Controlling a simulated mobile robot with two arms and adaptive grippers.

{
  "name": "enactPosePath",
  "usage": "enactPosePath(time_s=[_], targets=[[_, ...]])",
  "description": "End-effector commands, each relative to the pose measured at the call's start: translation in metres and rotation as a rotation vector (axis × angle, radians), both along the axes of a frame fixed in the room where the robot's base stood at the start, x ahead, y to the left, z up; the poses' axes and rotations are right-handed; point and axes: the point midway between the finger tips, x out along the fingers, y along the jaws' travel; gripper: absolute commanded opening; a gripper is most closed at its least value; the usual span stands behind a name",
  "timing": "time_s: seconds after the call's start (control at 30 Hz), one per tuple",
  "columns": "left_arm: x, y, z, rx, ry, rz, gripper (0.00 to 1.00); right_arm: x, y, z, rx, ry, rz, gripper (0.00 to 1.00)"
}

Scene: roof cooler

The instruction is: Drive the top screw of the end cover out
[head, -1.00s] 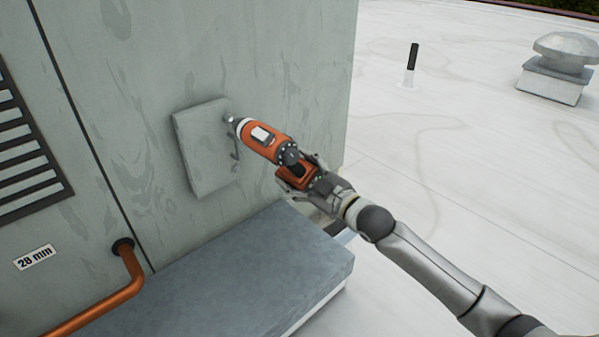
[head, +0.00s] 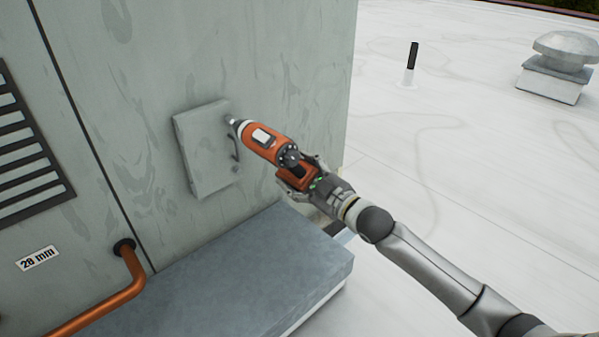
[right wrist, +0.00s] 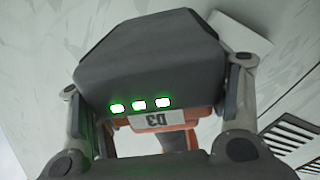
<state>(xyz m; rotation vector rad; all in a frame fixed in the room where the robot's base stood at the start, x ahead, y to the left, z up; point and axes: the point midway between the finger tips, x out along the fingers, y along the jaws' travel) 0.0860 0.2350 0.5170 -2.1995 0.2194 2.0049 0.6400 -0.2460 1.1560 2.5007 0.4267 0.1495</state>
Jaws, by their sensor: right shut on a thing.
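The end cover (head: 200,155) is a pale grey plate, upright on the side of the large grey-green housing. My right gripper (head: 298,176) is shut on an orange and black power driver (head: 262,141). The driver's tip is at the cover's upper right corner. The top screw is not distinguishable there, and I cannot tell whether the tip touches it. A small screw-like spot (head: 236,169) shows at the cover's lower right. In the right wrist view, the driver's dark base (right wrist: 145,65) sits between my fingers, with green lights and a D3 label. My left gripper is not in view.
A grey ledge (head: 230,265) juts out below the cover. A copper pipe (head: 105,300) enters the housing at lower left, near a "28 mm" label (head: 37,258) and a louvred vent (head: 25,150). Open white roof lies right, with a black post (head: 412,57) and a capped vent (head: 560,65).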

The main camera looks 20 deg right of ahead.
Motion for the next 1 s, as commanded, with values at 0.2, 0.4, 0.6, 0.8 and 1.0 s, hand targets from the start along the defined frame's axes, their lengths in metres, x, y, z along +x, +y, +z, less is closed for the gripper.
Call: enactPosePath(time_s=[0.2,0.4,0.6,0.8,1.0], targets=[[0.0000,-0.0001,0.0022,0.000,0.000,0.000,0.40,0.0005,-0.0011,0.0065,0.006,-0.011,0.000,0.00],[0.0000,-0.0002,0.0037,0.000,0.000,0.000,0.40,-0.0002,-0.0016,0.0053,0.006,-0.010,-0.001,0.00],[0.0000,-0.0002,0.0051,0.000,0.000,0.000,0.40,-0.0006,-0.0020,0.0048,0.004,-0.008,-0.001,0.00],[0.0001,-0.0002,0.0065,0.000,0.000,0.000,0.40,-0.0012,-0.0024,0.0034,0.003,-0.007,-0.002,0.00],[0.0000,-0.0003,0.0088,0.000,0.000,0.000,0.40,-0.0058,-0.0042,0.0032,0.002,-0.006,-0.002,0.00]])
